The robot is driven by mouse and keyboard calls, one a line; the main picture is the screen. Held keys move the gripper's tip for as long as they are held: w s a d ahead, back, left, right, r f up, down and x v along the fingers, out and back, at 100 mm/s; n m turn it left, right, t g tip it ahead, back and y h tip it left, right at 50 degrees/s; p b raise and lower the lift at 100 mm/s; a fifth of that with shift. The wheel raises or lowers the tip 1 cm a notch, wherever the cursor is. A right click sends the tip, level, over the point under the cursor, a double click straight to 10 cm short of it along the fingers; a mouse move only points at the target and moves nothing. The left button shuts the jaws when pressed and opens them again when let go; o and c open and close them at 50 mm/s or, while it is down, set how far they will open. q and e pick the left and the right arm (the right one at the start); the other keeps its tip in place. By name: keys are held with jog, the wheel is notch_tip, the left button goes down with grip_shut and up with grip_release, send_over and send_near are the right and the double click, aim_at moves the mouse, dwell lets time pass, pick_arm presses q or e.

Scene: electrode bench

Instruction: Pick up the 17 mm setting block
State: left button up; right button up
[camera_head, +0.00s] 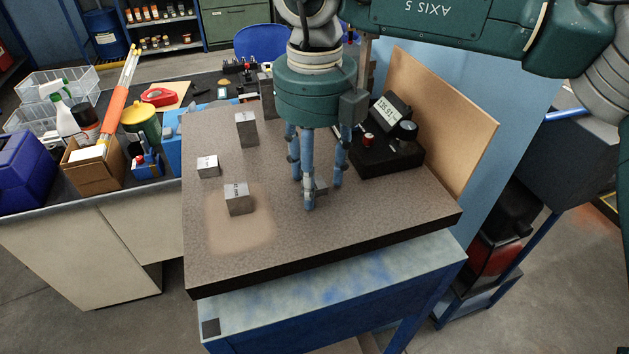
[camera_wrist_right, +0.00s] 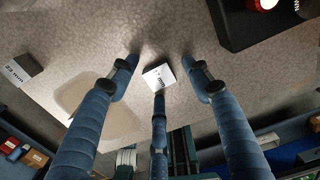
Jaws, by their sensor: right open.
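A small steel block (camera_wrist_right: 152,79) lies on the stone plate (camera_wrist_right: 205,30) between the spread fingers of my right gripper (camera_wrist_right: 160,85) in the right wrist view. Its white top ends in "mm"; one finger hides part of the block and the number is not clear. In the head view a bit of this block (camera_head: 321,188) shows among the fingers. My right gripper (camera_head: 315,190) is open, pointing down, with its fingers around the block on several sides. I cannot tell whether any finger touches it. My left gripper is not in view.
A block marked 23 mm (camera_wrist_right: 22,68) lies off to the left. In the head view, other blocks stand on the plate: one in front (camera_head: 238,199), a small one (camera_head: 208,166), a tall one (camera_head: 246,130). A dark gauge with a display (camera_head: 388,150) stands right of the gripper.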

grip_shut()
dwell(0.3)
